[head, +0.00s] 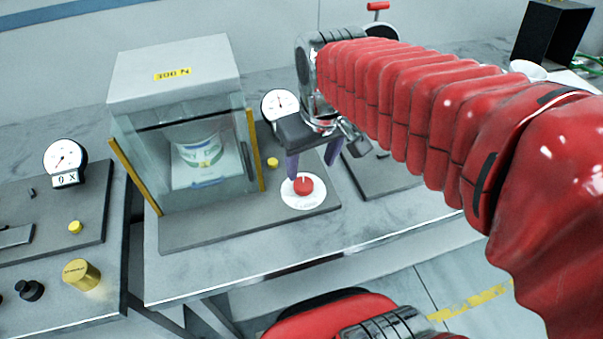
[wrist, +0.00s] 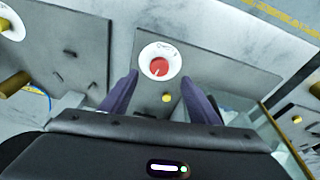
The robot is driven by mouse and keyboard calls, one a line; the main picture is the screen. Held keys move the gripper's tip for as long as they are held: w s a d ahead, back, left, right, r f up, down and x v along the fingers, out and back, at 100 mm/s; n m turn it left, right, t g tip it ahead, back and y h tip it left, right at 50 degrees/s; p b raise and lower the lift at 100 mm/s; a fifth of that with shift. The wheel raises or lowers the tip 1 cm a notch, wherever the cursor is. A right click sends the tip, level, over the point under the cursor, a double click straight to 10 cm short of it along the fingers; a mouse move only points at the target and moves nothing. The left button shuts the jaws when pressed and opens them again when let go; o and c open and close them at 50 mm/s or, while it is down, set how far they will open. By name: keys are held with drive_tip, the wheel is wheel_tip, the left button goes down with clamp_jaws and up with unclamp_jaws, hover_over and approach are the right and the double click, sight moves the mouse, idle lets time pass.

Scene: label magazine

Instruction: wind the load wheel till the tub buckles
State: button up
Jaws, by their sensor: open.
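The load wheel is a red knob (head: 303,186) on a white round dial plate (head: 291,200), with a pale pointer mark; it also shows in the wrist view (wrist: 159,67). My gripper (head: 312,163) is open and points down over the knob. In the wrist view the purple fingers (wrist: 160,76) stand apart, with the knob showing beyond and between their tips; they appear not to touch it. The tub (head: 197,152), white with a green and blue label, sits upright inside the clear-walled press (head: 175,73). I see no clear buckle in its wall.
The press carries a yellow label (head: 172,74) and yellow edge posts. A dial gauge (head: 280,104) stands behind the knob, and a small yellow button (head: 272,162) beside it. Another gauge (head: 65,156) and a brass cylinder (head: 81,274) are on the left bench.

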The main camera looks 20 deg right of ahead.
sight(303, 183)
drive_tip(key=w+r+n+g, duration=0.1)
drive_tip(key=n, duration=0.1)
drive_tip(key=w+r+n, duration=0.1)
drive_tip(key=w+n, duration=0.1)
drive_tip(key=w+r+n+g, duration=0.1)
drive_tip(key=n, duration=0.1)
drive_tip(key=shift+w+a+g, duration=0.1)
drive_tip(key=shift+w+g, duration=0.05)
drive_tip(key=shift+g, duration=0.15)
drive_tip(key=shift+f, duration=0.1)
wheel_tip(303, 183, down, 14)
drive_tip(key=shift+r, duration=0.2)
idle(0.7)
